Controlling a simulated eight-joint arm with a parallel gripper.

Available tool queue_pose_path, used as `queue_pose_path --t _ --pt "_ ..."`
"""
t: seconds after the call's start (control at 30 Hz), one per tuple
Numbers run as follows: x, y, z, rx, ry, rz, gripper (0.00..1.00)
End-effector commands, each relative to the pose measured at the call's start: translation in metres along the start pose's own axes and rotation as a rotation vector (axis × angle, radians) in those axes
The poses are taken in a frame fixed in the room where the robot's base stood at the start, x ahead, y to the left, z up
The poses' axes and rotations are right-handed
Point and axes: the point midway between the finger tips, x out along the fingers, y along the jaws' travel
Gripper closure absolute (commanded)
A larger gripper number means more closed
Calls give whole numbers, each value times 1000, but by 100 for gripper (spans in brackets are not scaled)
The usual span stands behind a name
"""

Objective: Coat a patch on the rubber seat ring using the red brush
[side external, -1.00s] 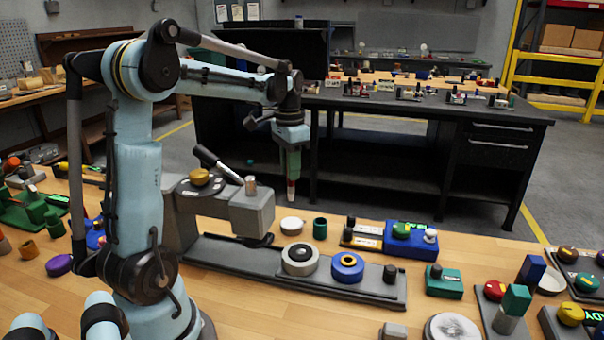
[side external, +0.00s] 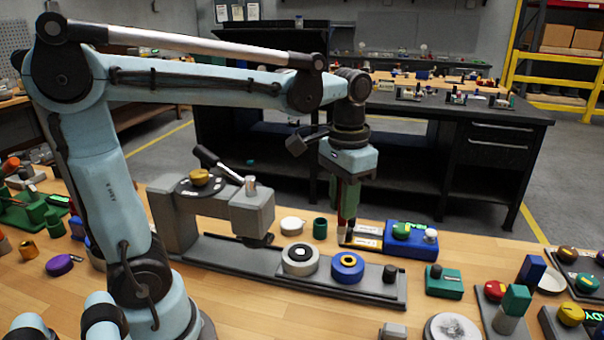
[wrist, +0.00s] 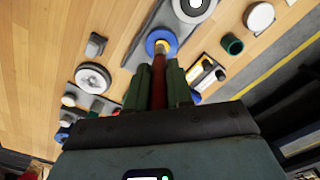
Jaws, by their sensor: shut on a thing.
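My gripper (side external: 345,208) is shut on the red brush (side external: 342,228), which points down above the bench. The wrist view shows the brush (wrist: 159,93) between my green fingers (wrist: 158,75), its tip over or in front of a blue ring with a yellow centre (wrist: 170,38). In the side view, that blue ring (side external: 347,276) lies on a long grey base, and the tip appears behind and above it; contact cannot be told. Which ring is the rubber seat ring is not clear.
A grey press-like stand (side external: 250,212) with a dark lever rises from the left of the base (side external: 230,257). A green cup (side external: 320,228) and a blue box with knobs (side external: 410,245) stand behind the base. Several knobbed blocks crowd the right.

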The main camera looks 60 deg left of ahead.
Motion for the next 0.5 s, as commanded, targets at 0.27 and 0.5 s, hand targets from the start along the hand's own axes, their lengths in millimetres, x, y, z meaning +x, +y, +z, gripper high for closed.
queue_pose_path --t 0.27,0.5 --pt "-12 -47 12 -11 0 0 100" --pt "-22 -87 27 -4 0 0 100"
